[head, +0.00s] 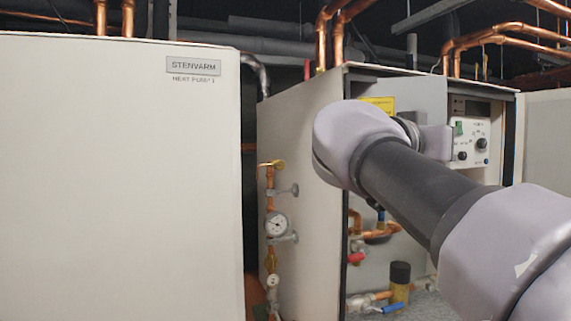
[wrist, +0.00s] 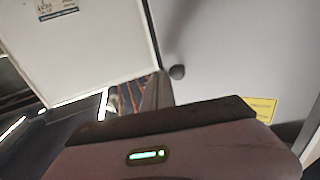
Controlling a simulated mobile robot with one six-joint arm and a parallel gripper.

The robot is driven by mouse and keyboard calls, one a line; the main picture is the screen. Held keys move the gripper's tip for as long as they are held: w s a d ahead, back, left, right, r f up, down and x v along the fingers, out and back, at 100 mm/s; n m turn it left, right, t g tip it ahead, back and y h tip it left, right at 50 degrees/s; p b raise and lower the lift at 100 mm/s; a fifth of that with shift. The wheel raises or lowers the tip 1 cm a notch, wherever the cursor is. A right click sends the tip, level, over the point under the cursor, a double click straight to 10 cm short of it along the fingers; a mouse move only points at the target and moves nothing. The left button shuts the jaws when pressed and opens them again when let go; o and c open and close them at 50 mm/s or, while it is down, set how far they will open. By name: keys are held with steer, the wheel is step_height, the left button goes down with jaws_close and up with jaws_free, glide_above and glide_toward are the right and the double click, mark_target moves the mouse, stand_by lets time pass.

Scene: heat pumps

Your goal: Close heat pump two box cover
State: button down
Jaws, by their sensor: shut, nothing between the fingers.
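Heat pump two (head: 300,150) appears to be the cabinet right of the one marked "Heat Pump 1" in the head view. Its front is open, showing pipes, a grey inner panel with a yellow sticker (head: 380,103) and a control panel (head: 471,140).
Heat pump one (head: 120,180) stands closed at the left. A pipe with a gauge (head: 276,224) runs in the gap between cabinets. A pale panel (head: 546,140) is at the far right. Copper pipes (head: 330,35) run overhead. My arm crosses the open cabinet and hides part of it.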

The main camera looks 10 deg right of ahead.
steer(key=w+d+n+t+y, duration=0.4)
steer(key=w+d+t, duration=0.1)
steer(key=w, duration=0.8)
steer(key=shift+d+n+y+b, duration=0.2)
steer(key=shift+n+y+b, duration=0.1)
steer(key=shift+b, duration=0.05)
steer(key=shift+f, duration=0.1)
